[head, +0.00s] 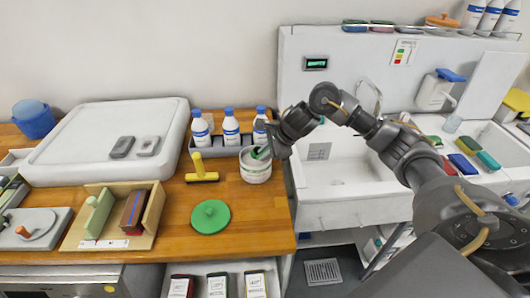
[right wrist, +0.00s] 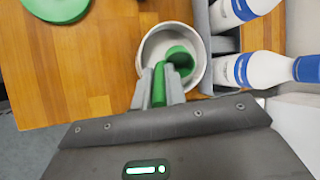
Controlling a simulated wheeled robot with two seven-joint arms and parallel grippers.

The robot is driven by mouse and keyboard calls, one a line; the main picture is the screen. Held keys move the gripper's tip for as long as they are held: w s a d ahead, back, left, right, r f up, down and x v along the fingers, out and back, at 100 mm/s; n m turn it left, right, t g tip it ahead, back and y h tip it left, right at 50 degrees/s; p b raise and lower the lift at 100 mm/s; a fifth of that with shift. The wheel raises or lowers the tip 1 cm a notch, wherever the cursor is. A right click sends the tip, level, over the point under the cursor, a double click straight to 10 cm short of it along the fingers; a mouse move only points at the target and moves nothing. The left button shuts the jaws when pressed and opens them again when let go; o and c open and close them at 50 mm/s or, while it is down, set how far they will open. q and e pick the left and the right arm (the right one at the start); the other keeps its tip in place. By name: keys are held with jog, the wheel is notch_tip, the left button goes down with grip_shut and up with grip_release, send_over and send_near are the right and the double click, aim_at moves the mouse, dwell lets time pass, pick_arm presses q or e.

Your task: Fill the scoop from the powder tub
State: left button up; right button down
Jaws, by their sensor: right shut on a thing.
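The white powder tub (head: 256,172) stands open on the wooden counter, near its right edge. My right gripper (head: 268,151) is over the tub's right side, shut on the handle of the green scoop (head: 259,153). In the right wrist view the gripper (right wrist: 159,88) reaches to the tub's rim (right wrist: 143,54), and the scoop's round bowl (right wrist: 180,58) is inside the tub's mouth. I cannot tell the powder's level or whether the scoop holds any. A green round lid (head: 210,216) lies flat on the counter in front of the tub. My left gripper is not in view.
White bottles (head: 231,128) with blue caps stand in a grey rack (head: 215,142) right behind the tub. A yellow-handled tool (head: 201,177) lies left of the tub. The sink (head: 338,170) is to the right. A wooden box (head: 151,222) stands further left.

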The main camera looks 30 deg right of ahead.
jog(key=shift+f+b, duration=0.85)
jog(key=shift+b, duration=0.05)
dwell(0.8)
jog(key=shift+s+f+b, duration=0.15)
jog(key=shift+b, duration=0.2)
dwell(1.7)
notch_tip(320, 180, up, 2)
jog(key=shift+r+p, duration=0.15)
jog(key=shift+p, duration=0.55)
jog(key=shift+r+p, duration=1.35)
jog(key=shift+r, duration=1.15)
